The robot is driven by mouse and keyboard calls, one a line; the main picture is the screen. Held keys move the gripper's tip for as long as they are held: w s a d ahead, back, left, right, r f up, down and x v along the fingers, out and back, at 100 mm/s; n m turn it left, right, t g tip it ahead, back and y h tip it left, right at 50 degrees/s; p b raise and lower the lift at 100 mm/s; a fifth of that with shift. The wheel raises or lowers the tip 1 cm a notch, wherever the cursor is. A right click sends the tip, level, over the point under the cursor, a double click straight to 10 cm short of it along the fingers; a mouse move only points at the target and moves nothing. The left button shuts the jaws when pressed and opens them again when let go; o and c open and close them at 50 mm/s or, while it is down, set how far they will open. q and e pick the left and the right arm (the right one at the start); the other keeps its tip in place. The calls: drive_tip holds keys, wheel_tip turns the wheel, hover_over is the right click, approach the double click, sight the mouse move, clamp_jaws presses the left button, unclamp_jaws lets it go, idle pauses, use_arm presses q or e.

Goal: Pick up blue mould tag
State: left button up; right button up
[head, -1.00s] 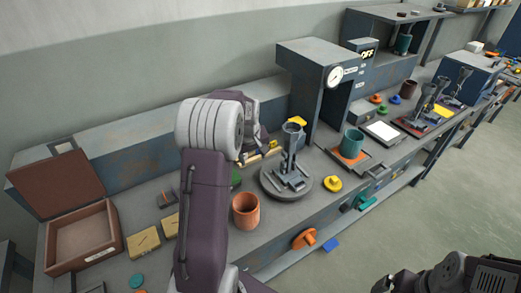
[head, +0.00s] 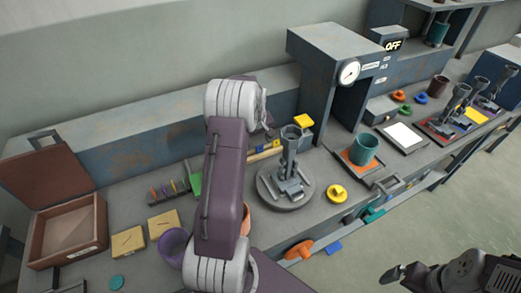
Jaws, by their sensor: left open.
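A small flat blue piece (head: 334,248) shows low at the bench's front edge, beside an orange piece (head: 299,250); I cannot tell whether it is the blue mould tag. Several thin coloured tags (head: 168,190) stand in a row at the back left of the bench, too small to tell a blue one for sure. My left gripper (head: 264,127) is open, mostly hidden behind my own arm, over the back of the bench near the yellow blocks. My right gripper (head: 394,273) is at the lower right, away from the bench; its jaws are unclear.
A round stand (head: 286,199), a yellow knob (head: 337,193), a green cup (head: 364,149) and a press with a gauge (head: 327,45) fill the middle.

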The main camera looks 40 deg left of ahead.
sight(259, 146)
use_arm(q)
drive_tip(key=x, duration=0.4)
drive_tip(key=shift+w+f, duration=0.35)
drive_tip(key=shift+s+r, duration=0.1)
clamp_jaws()
